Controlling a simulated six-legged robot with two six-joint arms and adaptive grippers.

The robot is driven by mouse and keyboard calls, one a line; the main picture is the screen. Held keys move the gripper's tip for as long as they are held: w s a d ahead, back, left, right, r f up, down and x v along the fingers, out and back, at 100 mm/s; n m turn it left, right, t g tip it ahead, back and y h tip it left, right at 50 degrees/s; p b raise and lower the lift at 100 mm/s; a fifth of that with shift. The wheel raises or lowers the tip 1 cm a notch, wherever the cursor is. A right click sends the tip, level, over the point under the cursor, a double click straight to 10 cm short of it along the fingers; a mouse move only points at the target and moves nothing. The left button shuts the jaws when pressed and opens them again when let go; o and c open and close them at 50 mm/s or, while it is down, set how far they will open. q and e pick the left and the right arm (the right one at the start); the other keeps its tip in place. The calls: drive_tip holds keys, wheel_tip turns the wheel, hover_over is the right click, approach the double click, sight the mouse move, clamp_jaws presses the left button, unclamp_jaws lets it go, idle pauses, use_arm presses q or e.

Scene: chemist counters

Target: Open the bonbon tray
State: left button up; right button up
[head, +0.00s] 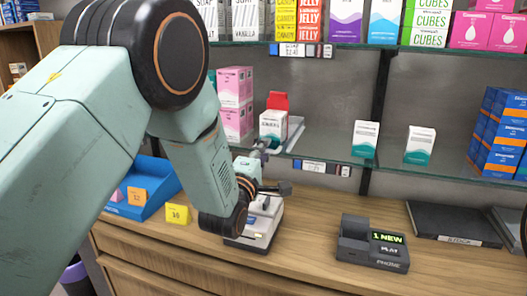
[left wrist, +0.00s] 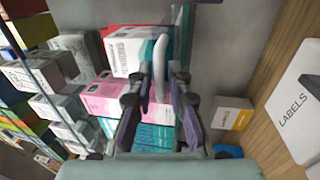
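No label in view names the bonbon tray, so I cannot tell for certain which thing it is. A pale grey tray-like piece (head: 295,132) sits at the glass shelf's edge, beside a white and teal box (head: 273,125). My left gripper (head: 263,148) reaches toward the shelf, its fingertips close to this piece. In the left wrist view, the fingers (left wrist: 161,80) stand apart, with an upright white piece (left wrist: 160,55) between or just beyond their tips. I cannot tell whether they touch it. The white and teal box (left wrist: 130,48) also shows there. My right gripper is not in view.
A label printer (head: 262,225) stands on the counter below my left wrist. A dark display device (head: 372,244), a yellow block (head: 178,214) and a blue open tray (head: 165,208) are nearby. Small boxes stand on the shelf to the right. Counter between printer and device is bare.

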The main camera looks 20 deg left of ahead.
use_arm(q)
drive_tip(key=shift+c, duration=0.3)
drive_tip(key=shift+d, duration=0.2)
clamp_jaws()
